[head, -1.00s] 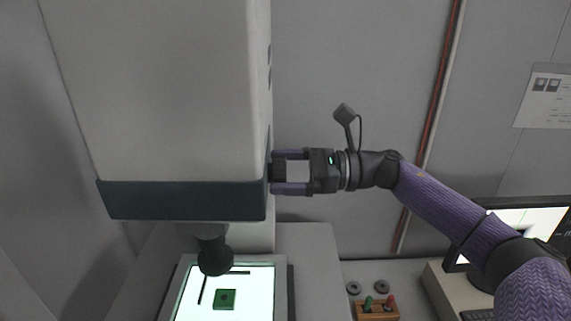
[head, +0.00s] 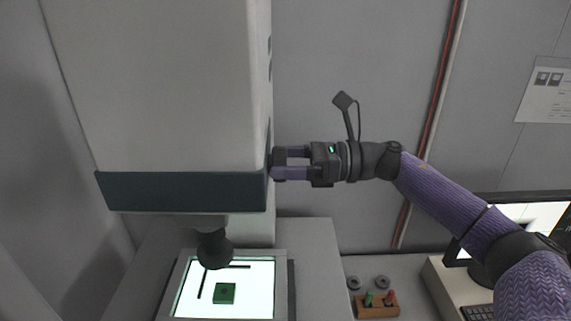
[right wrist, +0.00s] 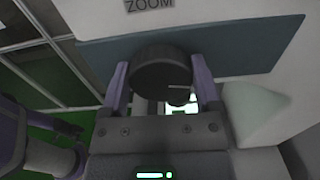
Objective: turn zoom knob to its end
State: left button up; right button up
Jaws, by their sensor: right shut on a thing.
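In the head view the knob (head: 279,158) shows dark on the right side of the tall machine. My right gripper (head: 280,165) is shut on it, coming from the right. In the right wrist view the fingers of my right gripper (right wrist: 160,88) sit on both sides of the knob. My left gripper is not in the head view.
The big white machine (head: 160,90) with a dark band fills the left. Below its lens (head: 214,250) is a lit stage (head: 255,300) with a green block (head: 225,293). A wooden holder (head: 377,306) and a monitor (head: 530,222) stand at right.

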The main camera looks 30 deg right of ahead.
jog(key=shift+m, duration=0.9)
jog(key=m, duration=0.2)
jog(key=shift+w+m, duration=0.1)
jog(key=shift+m, duration=0.3)
jog(key=m, duration=0.2)
jog(key=shift+d+m, duration=0.1)
jog(key=shift+m, duration=0.2)
jog(key=m+p, duration=0.1)
jog(key=m, duration=0.1)
jog(key=shift+w+m, duration=0.1)
jog(key=shift+m, duration=0.3)
jog(key=m+p, duration=0.1)
jog(key=m, duration=0.1)
jog(key=shift+m, duration=0.4)
jog(key=m+p, duration=0.2)
jog(key=m, duration=0.1)
jog(key=shift+m, duration=0.3)
jog(key=m, duration=0.1)
jog(key=m+p, duration=0.1)
jog(key=m, duration=0.1)
jog(key=m+p, duration=0.1)
jog(key=shift+f+m, duration=0.3)
jog(key=shift+m, duration=0.1)
jog(key=shift+p, duration=0.35)
